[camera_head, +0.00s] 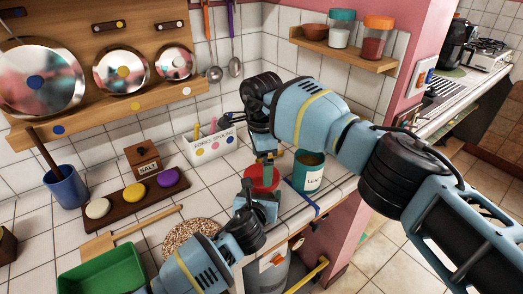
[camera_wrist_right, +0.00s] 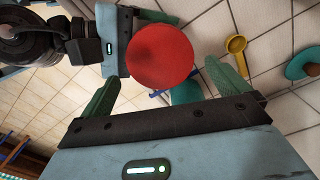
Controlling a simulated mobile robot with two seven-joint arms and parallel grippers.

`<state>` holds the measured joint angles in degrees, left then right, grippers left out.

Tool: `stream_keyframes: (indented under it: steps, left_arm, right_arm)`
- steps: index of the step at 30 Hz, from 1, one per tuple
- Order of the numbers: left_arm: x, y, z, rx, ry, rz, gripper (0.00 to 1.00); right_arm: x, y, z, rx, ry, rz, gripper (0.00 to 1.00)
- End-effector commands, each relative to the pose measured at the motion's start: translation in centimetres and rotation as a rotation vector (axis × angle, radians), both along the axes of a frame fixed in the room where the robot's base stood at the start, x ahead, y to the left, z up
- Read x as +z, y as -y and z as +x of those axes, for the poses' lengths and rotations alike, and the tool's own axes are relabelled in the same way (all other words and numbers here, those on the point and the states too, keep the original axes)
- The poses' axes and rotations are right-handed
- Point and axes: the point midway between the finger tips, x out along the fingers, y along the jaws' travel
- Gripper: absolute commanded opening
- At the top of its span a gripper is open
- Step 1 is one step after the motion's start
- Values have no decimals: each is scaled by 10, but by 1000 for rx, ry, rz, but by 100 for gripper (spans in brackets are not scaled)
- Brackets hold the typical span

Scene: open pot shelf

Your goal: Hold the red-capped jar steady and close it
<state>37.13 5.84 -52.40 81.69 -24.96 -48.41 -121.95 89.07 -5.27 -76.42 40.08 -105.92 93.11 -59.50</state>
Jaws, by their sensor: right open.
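The red-capped jar shows as a red round top (camera_head: 261,181) near the counter's front edge in the head view. In the right wrist view its red disc (camera_wrist_right: 160,57) hides whatever is beneath. My right gripper (camera_head: 265,160) is above it, pointing down. In the wrist view my right gripper (camera_wrist_right: 160,75) is open, with a green finger on each side of the red disc and a gap visible at the right. My left gripper (camera_head: 259,203) is close against the jar's near side.
A teal canister (camera_head: 308,172) stands close right of the red jar. A white utensil holder (camera_head: 212,146) is behind. A speckled round mat (camera_head: 190,236) and a green tray (camera_head: 100,272) lie at left.

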Motion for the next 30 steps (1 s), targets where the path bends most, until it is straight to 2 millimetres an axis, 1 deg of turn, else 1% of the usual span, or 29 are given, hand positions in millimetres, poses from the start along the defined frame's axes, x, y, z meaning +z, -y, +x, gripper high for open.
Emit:
stream_keyframes:
  steps: [1, 3, 9, 13, 20, 21, 30]
  left_arm:
    - [0, 0, 0, 0, 0, 0, 12]
    - [0, 0, 0, 0, 0, 0, 12]
    - [0, 0, 0, 0, 0, 0, 12]
    - [0, 0, 0, 0, 0, 0, 12]
    - [0, 0, 0, 0, 0, 0, 12]
    - [0, 0, 0, 0, 0, 0, 12]
    - [0, 0, 0, 0, 0, 0, 12]
  right_arm:
    - [-9, 0, -1, 0, -3, -1, 100]
    - [-18, 0, -1, 0, -3, -1, 100]
    - [-36, 0, 0, 0, -1, 0, 100]
    - [-40, 0, 0, 0, 0, 0, 100]
    - [-40, 0, 0, 0, 0, 0, 100]
    - [-40, 0, 0, 0, 0, 0, 99]
    - [-40, 0, 0, 0, 0, 0, 60]
